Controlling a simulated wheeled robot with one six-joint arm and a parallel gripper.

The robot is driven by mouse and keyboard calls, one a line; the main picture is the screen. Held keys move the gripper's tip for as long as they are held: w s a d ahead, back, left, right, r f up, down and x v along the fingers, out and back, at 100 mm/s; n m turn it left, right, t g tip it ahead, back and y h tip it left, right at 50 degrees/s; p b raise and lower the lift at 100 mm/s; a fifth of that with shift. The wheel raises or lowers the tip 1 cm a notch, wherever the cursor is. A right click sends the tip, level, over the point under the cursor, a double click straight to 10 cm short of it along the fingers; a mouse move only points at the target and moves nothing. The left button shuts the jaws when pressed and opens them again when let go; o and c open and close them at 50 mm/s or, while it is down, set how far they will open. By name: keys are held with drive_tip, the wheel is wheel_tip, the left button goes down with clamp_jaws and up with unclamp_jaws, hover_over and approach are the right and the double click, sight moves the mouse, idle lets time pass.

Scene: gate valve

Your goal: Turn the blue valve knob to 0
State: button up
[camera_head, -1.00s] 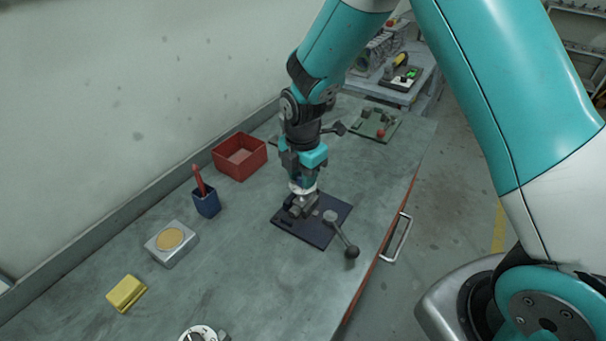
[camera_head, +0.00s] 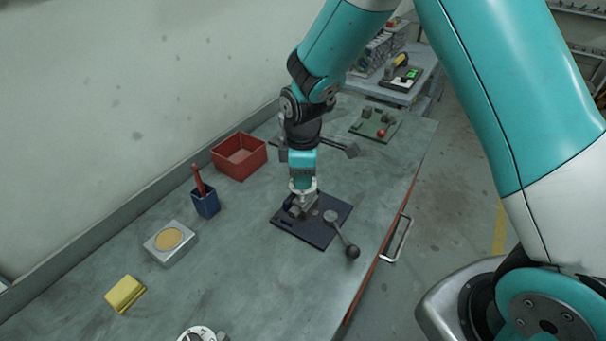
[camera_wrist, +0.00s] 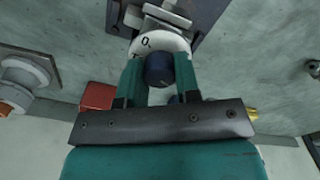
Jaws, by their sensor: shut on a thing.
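The blue valve knob (camera_wrist: 159,69) shows in the wrist view between the two teal fingers of my gripper (camera_wrist: 160,75), which is shut on it. A white dial (camera_wrist: 168,41) surrounds the knob, with a "0" and part of another mark visible. The dial also shows in the head view (camera_head: 302,187), under my gripper (camera_head: 302,180). The valve body stands on a dark plate (camera_head: 312,234) on the bench. In the head view the knob itself is hidden by the gripper. I cannot tell the knob's pointer direction.
A lever with a dark ball end (camera_head: 352,252) stands on the plate's right. A red box (camera_head: 239,172), blue pen cup (camera_head: 206,204), grey block with tan disc (camera_head: 170,241) and yellow block (camera_head: 125,294) lie to the left. A green plate with a red knob (camera_head: 376,124) is farther back.

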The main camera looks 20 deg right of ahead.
drive_tip(key=m, duration=1.4)
drive_tip(key=shift+m, duration=0.4)
drive_tip(key=m, duration=0.5)
drive_tip(key=shift+b, duration=0.3)
drive_tip(key=m, duration=0.4)
drive_tip(key=shift+m, duration=0.4)
drive_tip(key=m, duration=0.4)
drive_tip(key=shift+m, duration=5.3)
